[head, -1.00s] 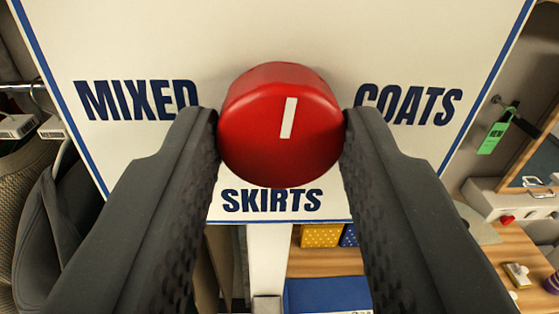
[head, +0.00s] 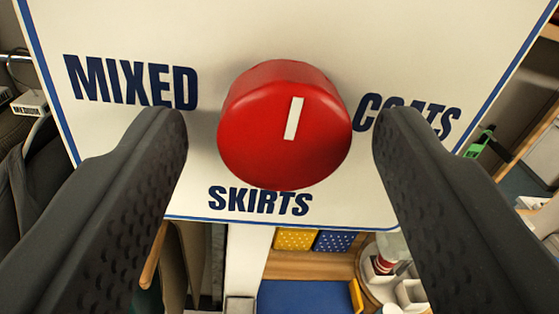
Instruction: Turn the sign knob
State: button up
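The red sign knob (head: 275,140) sits on a white sign board (head: 235,25) with a blue border. A white mark (head: 293,118) on its face points up, tilted slightly to the right. The board reads MIXED (head: 130,82) to the left, COATS (head: 440,118) to the right and SKIRTS (head: 259,201) below the knob. My gripper (head: 281,135) is open, with one dark finger on each side of the knob. A gap shows between each finger and the knob. The right finger covers part of the word COATS.
Below the board are a yellow dotted box (head: 296,239), a blue dotted box (head: 334,241) and a blue surface (head: 305,297) on wood. A green tag (head: 480,142) hangs at the right. Dark garments are at the left edge.

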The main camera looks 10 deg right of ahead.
jog(key=shift+s, duration=0.15)
jog(key=s+b, duration=0.3)
jog(key=s, duration=1)
jog(key=shift+s+d, duration=0.25)
jog(key=shift+s, duration=0.05)
jog(key=shift+a, duration=0.1)
jog(key=w+a+f+b, duration=0.1)
jog(key=w+a, duration=0.2)
jog(key=a, duration=0.3)
jog(key=w+a+f+g+y, duration=0.1)
jog(key=w+a, duration=0.1)
jog(key=a, duration=0.5)
jog(key=w+a+f+b, duration=0.1)
jog(key=w+a, duration=0.2)
jog(key=a, duration=0.3)
jog(key=w+a+f+m+g+h+b, duration=0.1)
jog(key=a+f+m, duration=0.1)
jog(key=a+f, duration=1)
notch_tip(320, 180, down, 3)
jog(key=shift+w+a+f+g, duration=0.15)
jog(key=shift+w+a+g, duration=0.15)
jog(key=shift+a, duration=0.1)
jog(key=c, duration=0.4)
jog(key=shift+c, duration=0.2)
